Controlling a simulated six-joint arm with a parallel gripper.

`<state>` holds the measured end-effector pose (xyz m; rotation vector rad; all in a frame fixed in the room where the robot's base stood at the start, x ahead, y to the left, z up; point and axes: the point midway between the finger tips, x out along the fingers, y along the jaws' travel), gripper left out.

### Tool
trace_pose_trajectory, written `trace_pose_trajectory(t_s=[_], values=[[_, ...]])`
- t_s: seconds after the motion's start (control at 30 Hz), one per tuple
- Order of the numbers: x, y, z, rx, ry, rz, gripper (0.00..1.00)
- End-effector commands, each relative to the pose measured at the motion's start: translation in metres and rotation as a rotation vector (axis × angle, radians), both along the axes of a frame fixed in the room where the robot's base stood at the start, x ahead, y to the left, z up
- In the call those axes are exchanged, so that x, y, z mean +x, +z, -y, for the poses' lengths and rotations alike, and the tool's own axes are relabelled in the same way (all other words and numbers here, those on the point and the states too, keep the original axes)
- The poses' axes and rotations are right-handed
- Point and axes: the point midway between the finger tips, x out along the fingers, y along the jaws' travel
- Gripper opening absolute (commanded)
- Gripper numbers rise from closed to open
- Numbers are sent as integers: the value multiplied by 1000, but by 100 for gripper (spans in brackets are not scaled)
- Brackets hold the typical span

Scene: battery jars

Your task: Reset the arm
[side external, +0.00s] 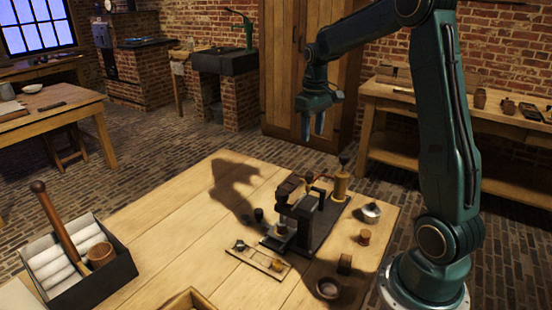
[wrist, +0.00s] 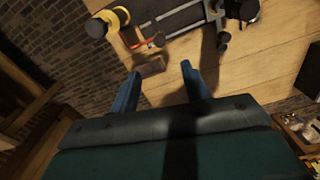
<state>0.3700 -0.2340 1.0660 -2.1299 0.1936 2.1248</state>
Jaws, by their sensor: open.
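My gripper (side external: 320,122) hangs high above the far part of the wooden table (side external: 160,235), its two blue fingers pointing down. In the wrist view the gripper (wrist: 158,85) shows its fingers spread apart with nothing between them. It is open, empty and clear of everything on the table. The arm is raised and bent at the elbow, with its base at the table's right side.
A dark press-like device (side external: 298,215) stands on a dark board, with a brass cylinder (side external: 341,184) behind it. A small tray (side external: 258,259), a silver pot (side external: 371,212) and small brown cups stand near. A dark box (side external: 85,270) with white rolls sits front left. The table's middle left is clear.

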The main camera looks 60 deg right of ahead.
Motion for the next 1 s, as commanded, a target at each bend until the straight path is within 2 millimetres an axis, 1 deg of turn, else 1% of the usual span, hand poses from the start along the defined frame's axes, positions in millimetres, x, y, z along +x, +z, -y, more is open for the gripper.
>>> trace_pose_trajectory(t_s=[0.17,0.23,0.37,0.47,0.7,1.0], values=[[-2,10,-12,-10,8,16,47],[-5,17,-22,-16,14,29,47],[-12,34,-45,-34,28,62,47],[-20,47,-66,-46,41,92,47],[-48,74,-116,-70,71,171,47],[-93,91,-167,-82,108,275,47]])
